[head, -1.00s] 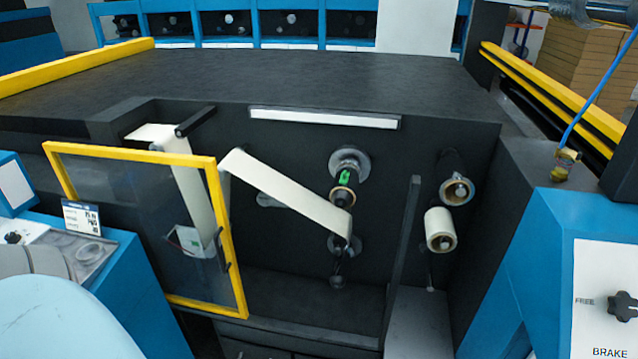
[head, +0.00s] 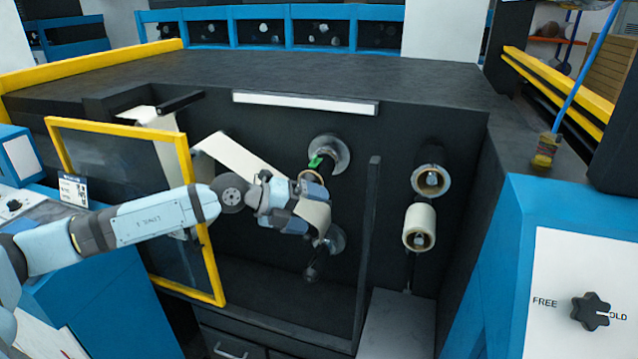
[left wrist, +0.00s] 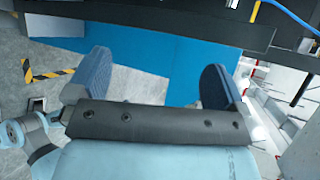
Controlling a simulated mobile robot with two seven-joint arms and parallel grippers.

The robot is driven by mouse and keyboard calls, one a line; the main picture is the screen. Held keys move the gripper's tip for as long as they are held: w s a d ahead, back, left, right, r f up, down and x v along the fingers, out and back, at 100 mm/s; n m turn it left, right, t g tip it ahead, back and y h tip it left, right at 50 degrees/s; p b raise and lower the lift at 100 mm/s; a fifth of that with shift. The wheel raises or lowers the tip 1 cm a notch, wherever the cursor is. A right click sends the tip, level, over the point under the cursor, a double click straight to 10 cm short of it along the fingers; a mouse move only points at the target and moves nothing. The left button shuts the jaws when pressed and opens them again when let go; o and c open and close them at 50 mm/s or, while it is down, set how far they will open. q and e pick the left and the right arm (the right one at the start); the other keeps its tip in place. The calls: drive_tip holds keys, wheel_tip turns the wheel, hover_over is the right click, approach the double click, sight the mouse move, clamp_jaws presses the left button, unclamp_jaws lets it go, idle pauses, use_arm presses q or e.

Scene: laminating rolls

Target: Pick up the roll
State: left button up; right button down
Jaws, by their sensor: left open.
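A white roll (head: 419,222) sits on a lower spindle at the right of the dark machine recess in the head view. A dark roll with a pale core (head: 430,172) is just above it. A cream web (head: 240,158) runs down to a spindle with a brown core and a green part (head: 318,164). My left gripper (head: 309,206) is in front of this spindle and hides part of it and the web; I cannot tell whether it touches them. The left wrist view shows its fingers (left wrist: 157,80) apart with nothing between them. My right gripper is not in view.
A dark upright post (head: 367,250) stands between the middle spindles and the white roll. A blue cabinet with a black knob (head: 590,311) is at the right.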

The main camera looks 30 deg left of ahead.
sight(303, 177)
use_arm(q)
drive_tip(key=w+a+r+t+y, duration=0.1)
drive_tip(key=a+r+y, duration=0.2)
drive_tip(key=a, duration=0.2)
drive_tip(key=w+a+r+y, duration=0.1)
drive_tip(key=a+r+y, duration=0.2)
drive_tip(key=a, duration=0.3)
drive_tip(key=p+x, duration=0.1)
drive_tip(key=x, duration=0.6)
drive_tip(key=shift+w+d+f, duration=0.1)
drive_tip(key=shift+w+d, duration=0.15)
drive_tip(key=shift+w, duration=0.1)
drive_tip(key=p+x, duration=0.1)
drive_tip(key=x, duration=0.3)
drive_tip(key=shift+w+d+f, duration=0.1)
drive_tip(key=shift+d+f, duration=0.15)
drive_tip(key=shift+f, duration=0.05)
drive_tip(key=shift+w+d+f+p, duration=0.15)
drive_tip(key=shift+w+f+p, duration=0.2)
drive_tip(key=shift+w, duration=0.1)
drive_tip(key=shift+s, duration=0.1)
drive_tip(key=shift+c, duration=1.3)
drive_tip(key=c, duration=0.8)
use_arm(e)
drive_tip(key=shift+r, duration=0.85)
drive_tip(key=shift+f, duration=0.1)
